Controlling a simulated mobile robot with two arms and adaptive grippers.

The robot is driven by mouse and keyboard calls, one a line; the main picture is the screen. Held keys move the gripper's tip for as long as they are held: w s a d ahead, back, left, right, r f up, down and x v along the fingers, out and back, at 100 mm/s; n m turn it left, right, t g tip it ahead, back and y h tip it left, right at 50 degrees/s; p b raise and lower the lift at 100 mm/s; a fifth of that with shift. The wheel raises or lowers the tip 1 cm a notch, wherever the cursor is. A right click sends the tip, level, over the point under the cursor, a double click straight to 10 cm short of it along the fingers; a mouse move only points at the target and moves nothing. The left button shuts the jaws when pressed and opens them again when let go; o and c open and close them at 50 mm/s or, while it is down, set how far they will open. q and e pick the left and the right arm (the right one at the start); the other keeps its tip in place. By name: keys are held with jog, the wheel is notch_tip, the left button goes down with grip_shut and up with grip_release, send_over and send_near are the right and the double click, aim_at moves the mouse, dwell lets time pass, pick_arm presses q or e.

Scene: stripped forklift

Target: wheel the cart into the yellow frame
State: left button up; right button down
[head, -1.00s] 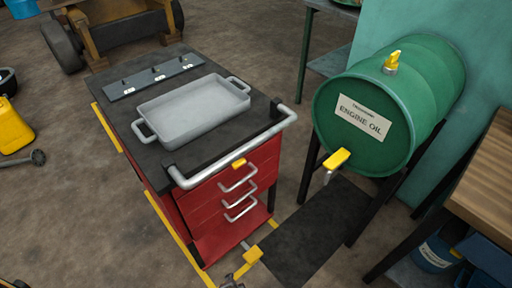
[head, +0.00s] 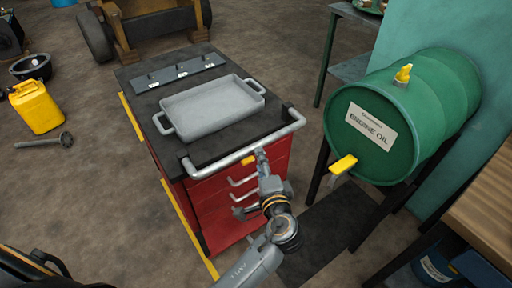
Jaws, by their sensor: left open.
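The red cart (head: 203,195) with a black top stands upright at the centre of the head view. Its grey push handle (head: 220,162) runs along the near edge. The yellow frame (head: 186,217) shows as a yellow strip on the floor along the cart's left side; its other sides are hidden or out of view. My left gripper (head: 261,156) is open at the right part of the handle, in front of the drawers. I cannot tell whether it touches the bar or has it between its fingers. My right gripper is not in view.
A green oil drum (head: 400,120) on a stand is close on the right, beside a wooden bench (head: 485,215).

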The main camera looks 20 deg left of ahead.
aim_at(256, 146)
pick_arm(q)
jog(key=b+x, duration=0.1)
jog(key=x, duration=0.7)
jog(key=shift+f+b, duration=0.1)
jog(key=shift+b, duration=0.25)
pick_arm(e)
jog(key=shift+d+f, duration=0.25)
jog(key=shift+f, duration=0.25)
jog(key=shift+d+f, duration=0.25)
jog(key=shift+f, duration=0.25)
pick_arm(q)
jog(key=shift+c, duration=0.2)
grip_shut()
